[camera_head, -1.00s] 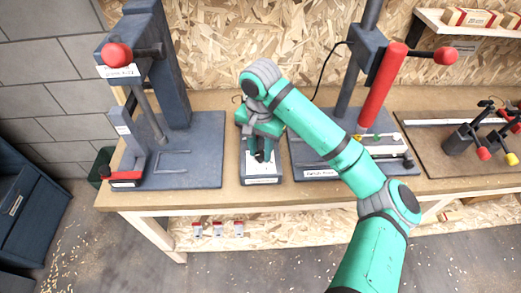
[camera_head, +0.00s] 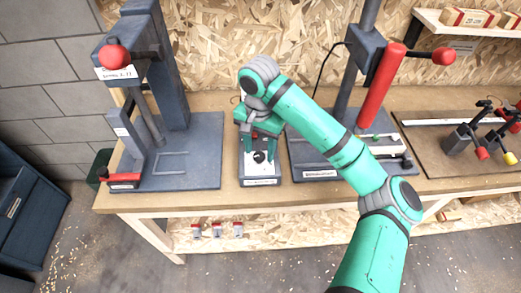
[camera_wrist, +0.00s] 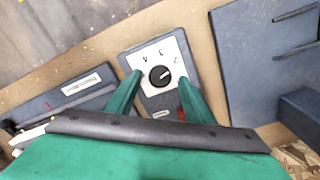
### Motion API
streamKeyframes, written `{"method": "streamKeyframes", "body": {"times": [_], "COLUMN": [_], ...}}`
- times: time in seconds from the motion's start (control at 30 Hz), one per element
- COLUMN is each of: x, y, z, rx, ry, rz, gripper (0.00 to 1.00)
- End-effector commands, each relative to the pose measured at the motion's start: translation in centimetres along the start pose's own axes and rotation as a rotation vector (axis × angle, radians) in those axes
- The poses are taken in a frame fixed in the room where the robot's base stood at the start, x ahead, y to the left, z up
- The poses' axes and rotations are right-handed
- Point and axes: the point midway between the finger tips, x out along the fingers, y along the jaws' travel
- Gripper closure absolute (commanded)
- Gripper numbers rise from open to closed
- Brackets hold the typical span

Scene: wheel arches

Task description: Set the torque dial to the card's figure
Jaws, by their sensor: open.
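The torque dial is a black knob (camera_wrist: 159,76) on a white plate (camera_wrist: 153,55) with the numerals 4, 3 and 2 in the wrist view. A light mark on the knob points right and slightly up, roughly towards the 2 side. In the head view the knob (camera_head: 259,157) sits on a narrow grey box on the bench. My gripper (camera_wrist: 160,79) is open, its green fingers at either side of the knob and apart from it. It also shows in the head view (camera_head: 259,146). A white label (camera_head: 116,74) hangs on the left press; its small writing is not legible.
The left press (camera_head: 184,65) and the right press (camera_head: 345,95), with a red handle (camera_head: 383,85), flank the dial box. Clamps (camera_head: 467,140) stand on the right. Small red-and-white items (camera_head: 217,230) sit on the lower shelf.

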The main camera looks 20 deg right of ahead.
Motion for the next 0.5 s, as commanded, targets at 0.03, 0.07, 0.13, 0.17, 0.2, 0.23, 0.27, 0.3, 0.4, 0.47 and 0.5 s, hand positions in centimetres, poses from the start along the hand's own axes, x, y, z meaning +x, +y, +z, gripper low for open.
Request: {"method": "streamKeyframes", "body": {"times": [0.03,0.07,0.13,0.17,0.2,0.23,0.27,0.3,0.4,0.47,0.5], "x": [-0.8,-1.3,-2.5,-3.1,-3.8,-4.4,-5.0,-5.7,-7.4,-8.1,-8.6], "y": [0.0,0.0,0.0,0.0,0.0,0.1,0.1,0.1,0.3,0.3,0.3], "z": [-0.1,-0.1,-0.1,-0.1,-0.1,-0.2,-0.2,-0.2,-0.3,-0.3,-0.3], "rx": [0.0,0.0,0.001,0.001,0.001,0.002,0.002,0.005,0.007,0.008,0.009], "ry": [0.003,0.005,0.005,0.005,0.005,0.005,0.004,0.005,0.005,0.004,0.004], "rz": [0.0,0.0,0.001,0.001,0.001,0.001,0.001,0.001,0.0,0.0,0.0], "gripper": [0.52,0.52,0.52,0.52,0.52,0.52,0.52,0.52,0.52,0.52,0.52]}}
